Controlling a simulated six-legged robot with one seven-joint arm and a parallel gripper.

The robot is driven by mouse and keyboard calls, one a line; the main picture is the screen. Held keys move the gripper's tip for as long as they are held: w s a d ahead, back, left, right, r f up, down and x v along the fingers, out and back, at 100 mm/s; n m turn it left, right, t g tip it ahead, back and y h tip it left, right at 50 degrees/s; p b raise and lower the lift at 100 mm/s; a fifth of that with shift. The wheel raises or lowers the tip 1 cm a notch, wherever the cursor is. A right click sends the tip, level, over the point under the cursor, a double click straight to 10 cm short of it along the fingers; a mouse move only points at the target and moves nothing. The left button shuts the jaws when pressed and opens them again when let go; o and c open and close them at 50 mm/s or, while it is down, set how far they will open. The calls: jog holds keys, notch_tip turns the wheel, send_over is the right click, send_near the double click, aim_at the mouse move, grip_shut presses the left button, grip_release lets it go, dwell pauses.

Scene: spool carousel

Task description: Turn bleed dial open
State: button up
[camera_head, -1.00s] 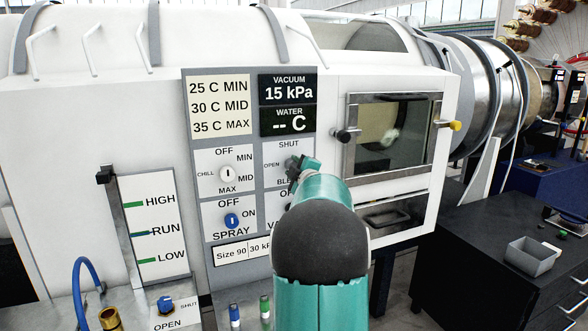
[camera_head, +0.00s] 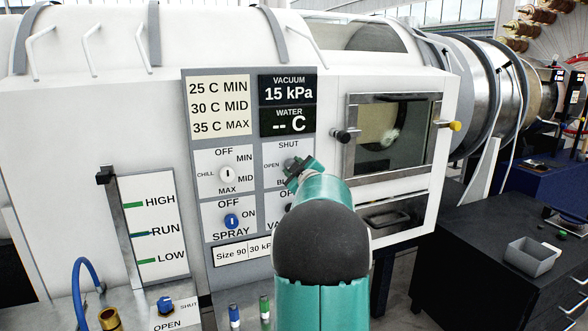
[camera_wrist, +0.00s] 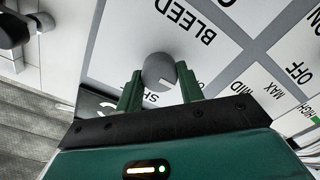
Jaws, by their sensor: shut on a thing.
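The bleed dial (camera_wrist: 158,68) is a round grey knob with a white mark on the vacuum panel. In the wrist view it sits between the two green fingers of my gripper (camera_wrist: 160,72), which is shut on it. The BLEED label (camera_wrist: 192,18) shows upside down, and the SHUT label is partly covered by the knob and fingers. In the head view my gripper (camera_head: 300,172) is at the dial, below the SHUT label (camera_head: 288,145) and right of the OPEN label (camera_head: 271,165). My arm hides much of the dial and BLEED lettering there.
The chill dial (camera_head: 227,174) and blue spray dial (camera_head: 232,221) are close on the left. The chamber door (camera_head: 395,135) with its black knob (camera_head: 343,135) is on the right. A dark cabinet (camera_head: 490,250) bears a grey tray (camera_head: 531,256).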

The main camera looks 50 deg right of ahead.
jog(key=o, duration=1)
jog(key=shift+s, duration=0.1)
jog(key=v, duration=1.3)
jog(key=shift+s+a+f, duration=0.1)
jog(key=shift+s+a, duration=0.1)
jog(key=shift+s, duration=0.05)
